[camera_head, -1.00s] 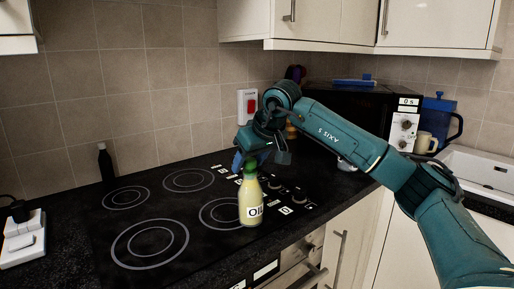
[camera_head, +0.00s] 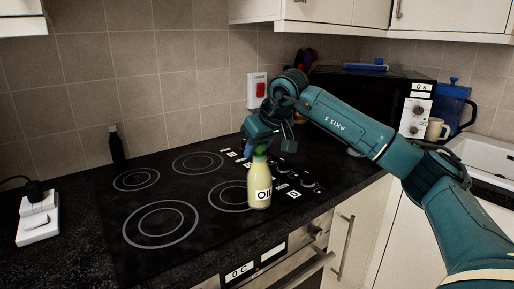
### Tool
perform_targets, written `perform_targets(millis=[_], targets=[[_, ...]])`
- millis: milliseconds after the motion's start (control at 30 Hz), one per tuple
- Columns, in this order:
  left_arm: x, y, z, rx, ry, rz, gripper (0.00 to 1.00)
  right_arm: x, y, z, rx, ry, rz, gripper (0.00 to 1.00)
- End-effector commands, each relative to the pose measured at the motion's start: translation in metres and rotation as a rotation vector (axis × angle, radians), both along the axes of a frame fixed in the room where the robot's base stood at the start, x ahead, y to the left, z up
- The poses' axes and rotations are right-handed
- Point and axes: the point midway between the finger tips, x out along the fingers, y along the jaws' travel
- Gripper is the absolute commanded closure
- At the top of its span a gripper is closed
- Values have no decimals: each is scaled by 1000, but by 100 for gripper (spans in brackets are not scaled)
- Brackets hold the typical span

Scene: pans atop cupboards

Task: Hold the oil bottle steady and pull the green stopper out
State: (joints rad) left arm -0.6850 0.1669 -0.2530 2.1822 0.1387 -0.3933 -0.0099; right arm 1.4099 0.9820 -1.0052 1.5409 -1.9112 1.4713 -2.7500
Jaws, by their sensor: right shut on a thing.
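The oil bottle (camera_head: 259,183) is pale yellow with a white label. It stands upright on the black hob near its front edge. Its green stopper (camera_head: 260,150) sits at the top of the neck, partly covered by my gripper. My right gripper (camera_head: 254,151) reaches down from behind, with a blue finger beside the stopper. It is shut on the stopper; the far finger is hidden. My left gripper is not in view, and nothing else is seen holding the bottle.
The hob (camera_head: 210,226) has several ring zones and a row of knobs on the right. A dark bottle (camera_head: 117,149) stands at the back left, and a white socket block (camera_head: 38,218) at the left. A black microwave (camera_head: 370,92) is behind my right arm. The hob's left side is clear.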

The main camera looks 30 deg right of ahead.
Motion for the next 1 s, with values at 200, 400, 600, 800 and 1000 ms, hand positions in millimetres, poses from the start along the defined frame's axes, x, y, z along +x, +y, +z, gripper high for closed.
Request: perform_targets(millis=[200,400,600,800,1000], targets=[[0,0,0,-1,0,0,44,0,0,0,0,1,0,61],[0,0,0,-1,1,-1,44,0,0,0,0,1,0,46],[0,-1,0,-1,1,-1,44,0,0,0,0,0,0,46],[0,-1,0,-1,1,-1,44,-9,-1,16,0,-3,0,46],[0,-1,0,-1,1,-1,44,-32,-3,53,0,-5,-1,46]])
